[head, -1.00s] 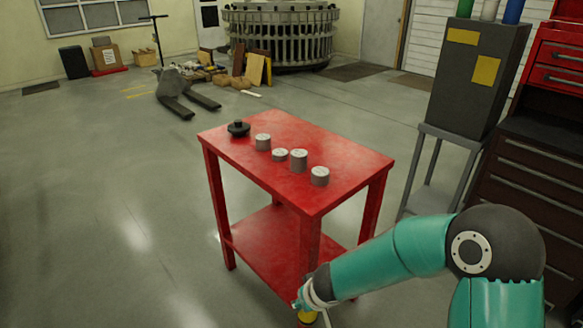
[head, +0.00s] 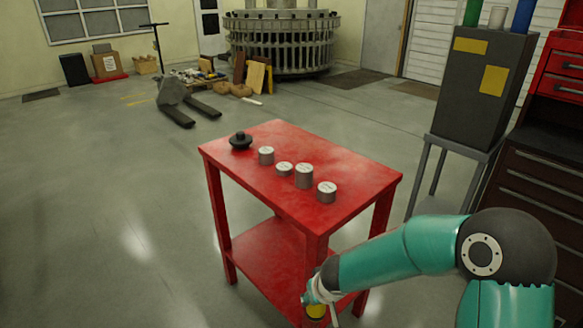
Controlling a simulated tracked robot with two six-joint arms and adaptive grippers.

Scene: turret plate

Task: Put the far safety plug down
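My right gripper (head: 318,299) hangs low at the bottom of the head view, in front of the red table's near corner leg. A small yellow piece (head: 316,311) with a dark part shows between its fingers, and the gripper appears shut on it. This looks like the safety plug, but its lower end is hard to make out. The red table (head: 345,160) carries a black knobbed piece (head: 241,141) at its far left corner. My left gripper is not in view.
Several grey cylinders, one at the near end (head: 326,192), stand in a row on the tabletop. The table's right part is bare. A lower shelf (head: 268,258) lies beneath. A dark box on a grey stand (head: 482,90) and a tool cabinet (head: 530,200) stand right.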

